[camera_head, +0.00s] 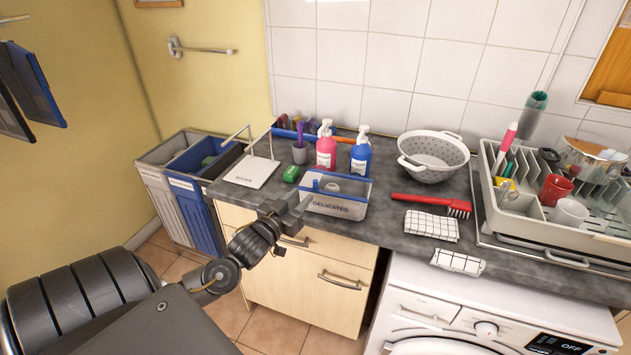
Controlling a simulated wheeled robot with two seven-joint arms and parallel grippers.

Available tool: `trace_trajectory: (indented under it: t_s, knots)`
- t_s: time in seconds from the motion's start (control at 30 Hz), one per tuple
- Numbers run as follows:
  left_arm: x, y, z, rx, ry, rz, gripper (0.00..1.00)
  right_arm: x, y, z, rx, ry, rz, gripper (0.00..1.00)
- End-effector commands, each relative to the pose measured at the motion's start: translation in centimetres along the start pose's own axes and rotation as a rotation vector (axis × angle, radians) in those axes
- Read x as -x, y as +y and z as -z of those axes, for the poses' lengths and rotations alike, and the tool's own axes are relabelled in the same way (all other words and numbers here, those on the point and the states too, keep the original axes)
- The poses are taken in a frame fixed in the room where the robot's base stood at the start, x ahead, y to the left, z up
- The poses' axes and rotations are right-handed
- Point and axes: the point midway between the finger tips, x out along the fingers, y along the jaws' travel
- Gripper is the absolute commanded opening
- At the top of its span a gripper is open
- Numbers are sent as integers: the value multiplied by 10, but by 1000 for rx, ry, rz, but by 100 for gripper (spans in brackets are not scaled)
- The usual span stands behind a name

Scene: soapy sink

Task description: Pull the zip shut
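A pale, see-through pouch marked "DELICATES" (338,207) stands at the counter's front edge. A blue strip, which looks like its zip, runs along its top, with a small blue upright piece (316,185) near the left end. I cannot tell how far the zip is open. My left gripper (304,203) is at the pouch's left end, just in front of the counter edge. Its fingertips are too small to tell whether they are open or shut, or touching the pouch. My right gripper is out of view.
Pink (326,152) and blue (361,156) bottles stand behind. A red brush (432,203) and a checked cloth (431,224) lie to the right.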

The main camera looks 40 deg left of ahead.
Motion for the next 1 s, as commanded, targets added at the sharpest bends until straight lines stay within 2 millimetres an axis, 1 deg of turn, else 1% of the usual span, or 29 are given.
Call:
trace_trajectory:
  t_s: [0.03, 0.2, 0.3, 0.43, 0.6, 0.87, 0.9, 1.0]
  knots:
    - [-10, -1, 5, -1, 3, 2, 33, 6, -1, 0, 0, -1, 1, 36]
    - [-43, -1, 4, -1, 2, 3, 33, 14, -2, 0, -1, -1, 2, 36]
    - [-60, -1, 4, -1, 1, 2, 33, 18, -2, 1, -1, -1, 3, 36]
    - [-76, -1, 2, 0, 0, 2, 33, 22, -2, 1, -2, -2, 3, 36]
    - [-85, 0, 0, -1, -1, 1, 33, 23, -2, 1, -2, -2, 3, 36]
    - [-86, 0, 0, -1, -1, 1, 33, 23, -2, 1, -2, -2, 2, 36]
    - [-86, 0, 0, -1, -1, 1, 30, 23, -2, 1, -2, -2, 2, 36]
    - [-86, 0, 0, -1, -1, 1, 17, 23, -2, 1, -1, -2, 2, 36]
